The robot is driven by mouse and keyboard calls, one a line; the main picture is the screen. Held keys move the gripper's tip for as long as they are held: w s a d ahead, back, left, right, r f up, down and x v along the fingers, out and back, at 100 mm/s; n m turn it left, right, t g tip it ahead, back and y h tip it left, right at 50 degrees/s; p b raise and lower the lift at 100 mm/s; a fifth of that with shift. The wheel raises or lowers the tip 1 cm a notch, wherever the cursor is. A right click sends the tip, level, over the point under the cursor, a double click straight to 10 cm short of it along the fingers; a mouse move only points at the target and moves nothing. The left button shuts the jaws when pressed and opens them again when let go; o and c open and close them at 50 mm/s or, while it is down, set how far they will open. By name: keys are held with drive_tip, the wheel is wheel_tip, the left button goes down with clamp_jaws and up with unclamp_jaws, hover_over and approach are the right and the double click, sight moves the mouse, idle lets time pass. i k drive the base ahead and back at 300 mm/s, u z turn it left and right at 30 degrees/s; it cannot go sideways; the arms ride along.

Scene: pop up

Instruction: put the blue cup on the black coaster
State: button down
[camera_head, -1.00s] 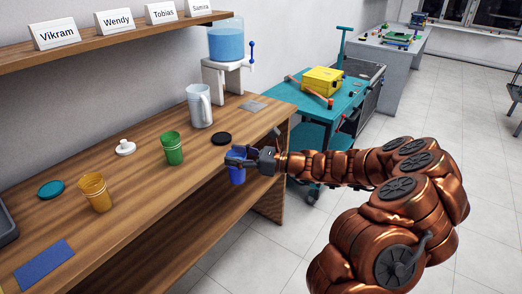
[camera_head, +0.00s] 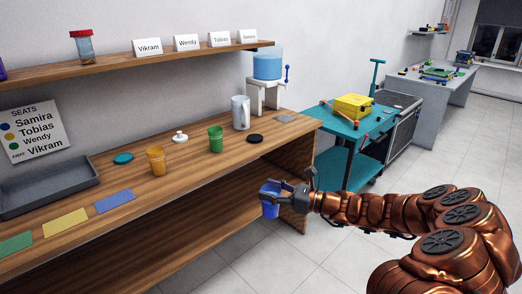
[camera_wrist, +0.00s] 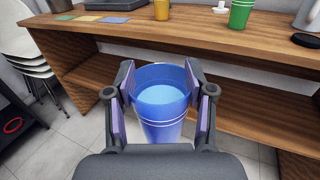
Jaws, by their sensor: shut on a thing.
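My gripper (camera_head: 281,190) is shut on the blue cup (camera_head: 270,205) and holds it upright in front of the counter's front edge, clear of the countertop. In the wrist view the blue cup (camera_wrist: 162,117) sits between both fingers, with light blue liquid in it. The black coaster (camera_head: 255,138) lies on the wooden counter, right of the green cup and in front of the white pitcher. Its dark edge also shows at the right of the wrist view (camera_wrist: 305,40). Nothing is seen on the coaster.
The counter (camera_head: 190,180) also bears a green cup (camera_head: 215,139), an orange cup (camera_head: 156,160), a white pitcher (camera_head: 240,113), a teal disc (camera_head: 123,158), a grey tray (camera_head: 45,190) and coloured mats. A water dispenser (camera_head: 267,72) stands behind. A teal cart (camera_head: 352,140) is at right.

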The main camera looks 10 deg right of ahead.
sight(256, 137)
drive_tip(key=u, duration=0.1)
drive_tip(key=k, duration=0.15)
drive_tip(key=z, duration=0.8)
drive_tip(key=i, duration=0.7)
drive_tip(key=u, duration=1.3)
